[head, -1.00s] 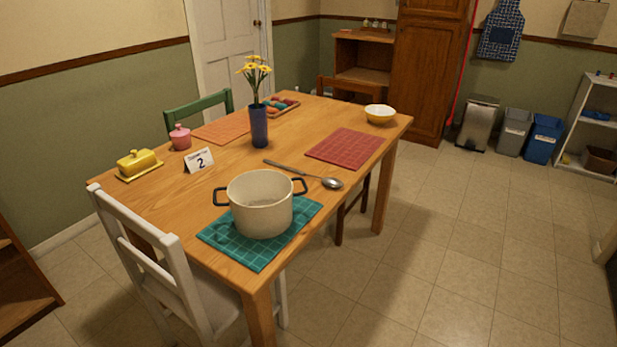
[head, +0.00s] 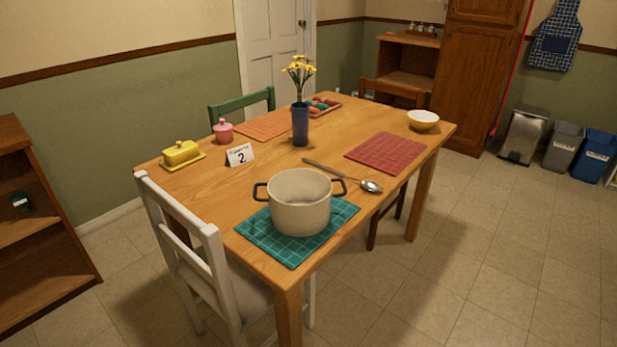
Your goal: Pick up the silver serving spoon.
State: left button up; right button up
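The silver serving spoon (head: 343,175) lies flat on the wooden table (head: 215,195). Its bowl (head: 371,186) points to the right, near the table's right edge, and its handle runs up and left. It lies just behind the cream pot (head: 300,203), between the pot and the red placemat (head: 387,153). Neither of my grippers is in the head view.
The pot stands on a teal placemat (head: 276,241). A blue vase with yellow flowers (head: 300,125), a number card (head: 240,155), a yellow butter dish (head: 182,154) and a bowl (head: 423,120) also stand on the table. A white chair (head: 205,250) is at the near left. The floor to the right (head: 500,240) is clear.

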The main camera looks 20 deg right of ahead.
aim_at(369, 186)
jog(key=l+u, duration=0.2)
jog(key=u, duration=0.15)
jog(key=i+l+u, duration=0.1)
jog(key=u, duration=0.3)
jog(key=l+u, duration=0.35)
jog(key=k+l+u, duration=0.1)
jog(key=l+u, duration=0.2)
jog(key=k+l+u, duration=0.1)
jog(key=l+u, duration=0.15)
jog(key=l, duration=0.25)
jog(key=k+l+u, duration=0.1)
jog(key=l, duration=0.2)
jog(key=k+l+u, duration=0.15)
jog(key=l, duration=0.15)
jog(key=k+l+u, duration=0.1)
jog(key=l, duration=0.15)
jog(key=k+l, duration=0.15)
jog(key=l, duration=0.15)
jog(key=k+l, duration=0.1)
jog(key=l, duration=0.2)
jog(key=k+l+u, duration=0.1)
jog(key=l, duration=0.2)
jog(key=k, duration=0.05)
